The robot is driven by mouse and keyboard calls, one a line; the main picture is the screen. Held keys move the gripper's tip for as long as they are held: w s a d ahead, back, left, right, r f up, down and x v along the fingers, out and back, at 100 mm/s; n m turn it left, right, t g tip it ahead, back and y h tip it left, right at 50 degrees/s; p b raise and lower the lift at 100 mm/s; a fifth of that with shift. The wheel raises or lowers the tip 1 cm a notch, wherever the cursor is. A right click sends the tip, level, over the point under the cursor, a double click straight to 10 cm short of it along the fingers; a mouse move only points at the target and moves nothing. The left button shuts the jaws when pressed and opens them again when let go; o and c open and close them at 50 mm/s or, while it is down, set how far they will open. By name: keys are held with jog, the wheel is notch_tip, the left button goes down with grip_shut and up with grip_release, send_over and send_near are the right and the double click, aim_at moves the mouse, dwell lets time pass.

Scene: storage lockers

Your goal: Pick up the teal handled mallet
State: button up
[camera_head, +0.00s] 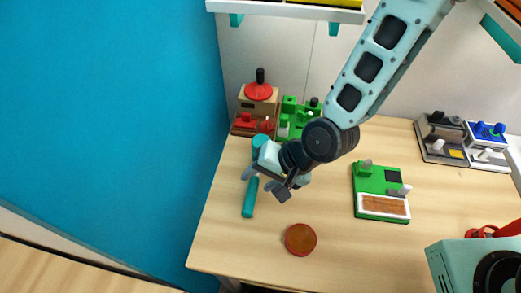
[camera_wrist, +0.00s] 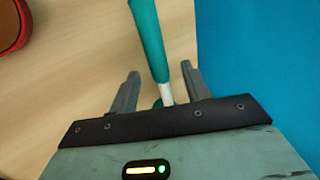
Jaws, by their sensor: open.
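The teal handled mallet (camera_head: 249,198) lies on the wooden table near its left edge. Its handle points toward the front, and a teal part (camera_head: 261,142) shows behind my gripper. My gripper (camera_head: 265,185) is open above the mallet and hides its middle. In the wrist view, the teal handle (camera_wrist: 149,38) and a pale shaft section (camera_wrist: 166,93) run between the open fingers of my gripper (camera_wrist: 160,70). The handle passes closer to the right finger. The mallet's head is mostly hidden by the gripper body.
A round red-brown object (camera_head: 300,239) lies in front of my gripper. A red device (camera_head: 258,93) and green blocks (camera_head: 292,110) stand behind. A green board (camera_head: 382,190) lies right, and a teal machine (camera_head: 470,267) front right. A blue panel (camera_head: 110,120) borders the table's left.

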aim_at(257, 182)
jog(key=shift+x, duration=0.9)
jog(key=shift+c, duration=0.3)
grip_shut()
jog(key=shift+r, duration=0.1)
notch_tip(257, 182, up, 10)
